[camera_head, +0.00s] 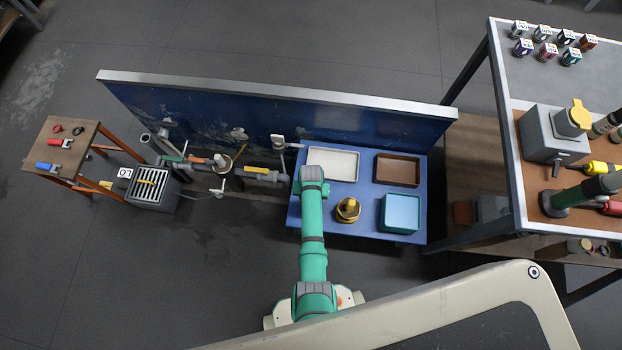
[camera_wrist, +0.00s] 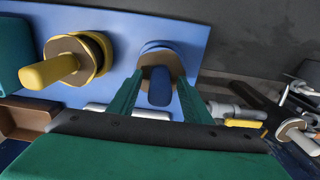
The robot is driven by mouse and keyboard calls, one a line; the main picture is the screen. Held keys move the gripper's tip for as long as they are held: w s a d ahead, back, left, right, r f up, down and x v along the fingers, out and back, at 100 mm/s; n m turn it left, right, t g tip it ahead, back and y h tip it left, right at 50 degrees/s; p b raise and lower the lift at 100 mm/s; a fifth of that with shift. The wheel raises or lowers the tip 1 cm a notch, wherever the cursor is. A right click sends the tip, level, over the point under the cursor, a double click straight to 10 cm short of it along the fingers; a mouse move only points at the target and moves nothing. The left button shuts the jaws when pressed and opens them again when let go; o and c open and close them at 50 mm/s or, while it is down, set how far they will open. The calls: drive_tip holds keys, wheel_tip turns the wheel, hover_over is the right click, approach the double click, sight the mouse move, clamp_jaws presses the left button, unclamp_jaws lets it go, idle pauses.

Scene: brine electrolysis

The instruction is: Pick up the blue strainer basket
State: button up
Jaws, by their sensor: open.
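The blue strainer basket (camera_wrist: 159,94) shows in the wrist view as a blue knob on a brown disc with a blue rim behind. It stands on the blue table (camera_wrist: 210,35). My gripper (camera_wrist: 160,74) is open, with its two green fingers on either side of the knob. I cannot tell whether either finger touches it. In the head view my arm hides the basket, and the fingers do not show there.
A yellow strainer basket (camera_head: 347,210) stands beside the blue one. A light blue box (camera_head: 401,228), a brown tray (camera_head: 397,184) and a white tray (camera_head: 332,148) share the table. A tall blue panel (camera_head: 250,112) rises behind. Pipework (camera_head: 262,174) lies to the left.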

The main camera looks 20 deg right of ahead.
drive_tip(key=shift+f, duration=0.4)
clamp_jaws()
drive_tip(key=shift+r, duration=0.1)
